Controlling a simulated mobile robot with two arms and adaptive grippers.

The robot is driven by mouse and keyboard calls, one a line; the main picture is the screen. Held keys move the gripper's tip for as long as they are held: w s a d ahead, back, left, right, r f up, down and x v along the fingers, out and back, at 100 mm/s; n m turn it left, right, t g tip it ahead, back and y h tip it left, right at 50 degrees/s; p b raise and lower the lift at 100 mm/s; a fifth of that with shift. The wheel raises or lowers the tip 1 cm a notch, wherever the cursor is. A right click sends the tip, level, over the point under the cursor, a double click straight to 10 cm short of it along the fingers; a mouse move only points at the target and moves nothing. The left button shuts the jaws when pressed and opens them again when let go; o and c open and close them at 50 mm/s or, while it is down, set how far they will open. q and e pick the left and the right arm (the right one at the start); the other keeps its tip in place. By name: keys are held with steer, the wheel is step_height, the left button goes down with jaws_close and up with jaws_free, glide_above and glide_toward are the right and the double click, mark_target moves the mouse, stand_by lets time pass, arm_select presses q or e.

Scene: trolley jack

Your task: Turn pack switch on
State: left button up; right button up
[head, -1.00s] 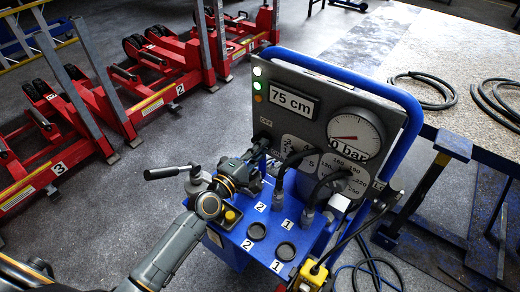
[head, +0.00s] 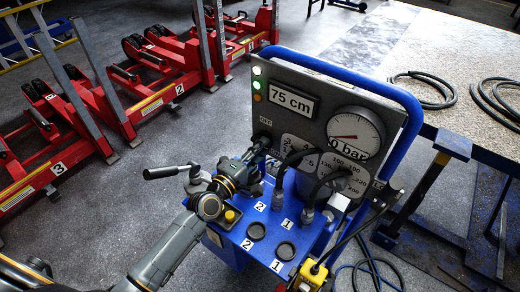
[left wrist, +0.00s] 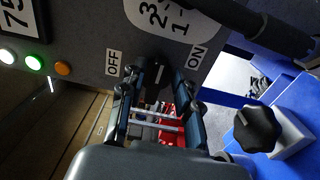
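The control panel (head: 318,110) of the blue trolley stands upright, with a "75 cm" display and a gauge. The black pack switch (left wrist: 156,74) sits on it between an OFF label (left wrist: 113,63) and an ON label (left wrist: 197,57). My left gripper (head: 262,150) is at the panel's lower left in the head view and hides most of the switch there. In the left wrist view its two fingers (left wrist: 157,92) stand apart on either side of the switch; contact is unclear. The switch's exact pointing is hard to tell. My right gripper is not in view.
A black knob (left wrist: 257,127) is beside the gripper at the right. Black hoses (head: 292,165) run from the panel to the blue trolley top (head: 285,220). A lever valve (head: 185,172) is near my left wrist. Red jacks (head: 150,90) stand behind at the left.

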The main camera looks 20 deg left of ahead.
arm_select(q)
steer(key=v, duration=1.2)
stand_by(0.5)
